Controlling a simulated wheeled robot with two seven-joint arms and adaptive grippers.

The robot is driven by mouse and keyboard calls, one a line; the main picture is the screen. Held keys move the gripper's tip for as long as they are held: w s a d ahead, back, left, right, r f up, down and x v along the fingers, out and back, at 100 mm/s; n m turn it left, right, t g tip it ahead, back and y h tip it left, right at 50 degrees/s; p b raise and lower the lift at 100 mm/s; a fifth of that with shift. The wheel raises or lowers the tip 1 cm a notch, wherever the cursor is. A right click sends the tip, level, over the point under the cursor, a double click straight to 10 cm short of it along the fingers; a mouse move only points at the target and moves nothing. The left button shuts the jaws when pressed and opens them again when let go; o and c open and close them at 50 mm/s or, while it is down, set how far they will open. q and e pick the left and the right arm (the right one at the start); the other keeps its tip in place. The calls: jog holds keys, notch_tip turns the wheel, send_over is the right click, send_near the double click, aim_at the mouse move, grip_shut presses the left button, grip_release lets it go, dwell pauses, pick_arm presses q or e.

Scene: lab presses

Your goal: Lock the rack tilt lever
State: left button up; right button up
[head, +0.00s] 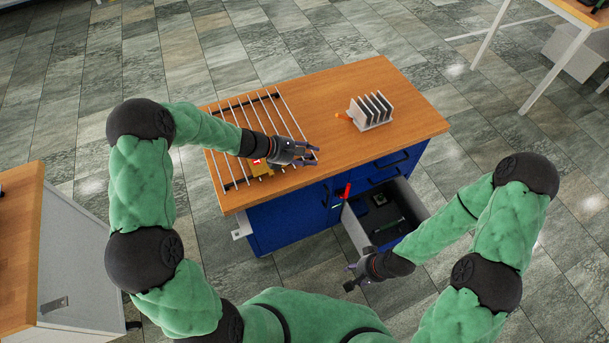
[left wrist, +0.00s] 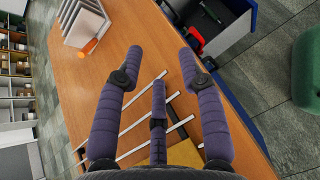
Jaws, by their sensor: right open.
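The white finned rack (head: 372,112) stands on the wooden bench top, right of its middle, with several dark slots. Its orange lever (head: 344,116) sticks out from its left side, nearly level. In the left wrist view the rack (left wrist: 80,24) and orange lever (left wrist: 90,46) are at the upper left. My left gripper (head: 311,154) is over the bench's front edge, in front of and left of the rack, apart from it. Its fingers (left wrist: 160,58) are spread with nothing between them. My right gripper (head: 354,276) is low, in front of the open drawer, open and empty.
A grid of metal rods (head: 236,116) covers the left of the bench top (head: 330,90). A yellow block (head: 261,169) lies near my left gripper. An open drawer (head: 360,232) and a red handle (head: 347,190) are at the front. Bench top around the rack is clear.

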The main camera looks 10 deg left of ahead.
pick_arm(q)
jog(key=shift+m+g+y, duration=0.4)
jog(key=shift+m+g, duration=0.2)
jog(key=shift+g, duration=0.1)
jog(key=shift+s+f, duration=1.9)
jog(key=shift+f, duration=0.2)
